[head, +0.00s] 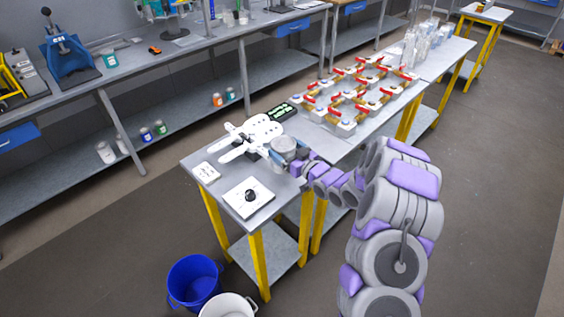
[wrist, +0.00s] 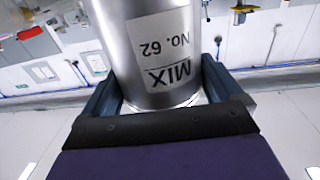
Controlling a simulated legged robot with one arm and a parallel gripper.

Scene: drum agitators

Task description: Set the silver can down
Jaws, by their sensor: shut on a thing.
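The silver can (wrist: 122,45) fills the middle of the wrist view, with a white label reading "MIX No. 62" that shows upside down there. My gripper (wrist: 160,85) has a finger on each side of the can and is shut on it. In the head view the can (head: 284,146) is at the end of my arm, over the right side of the small grey table (head: 222,203) with yellow legs. It is beside a white device with arms (head: 252,133). I cannot tell whether the can's base touches the table.
A white plate with a black knob (head: 249,196) and a small white card (head: 206,172) lie on the table's front part. A dark device with green display (head: 282,112) and several red-handled valves (head: 350,95) are behind. A blue bucket (head: 194,281) and white bucket (head: 229,305) stand in front.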

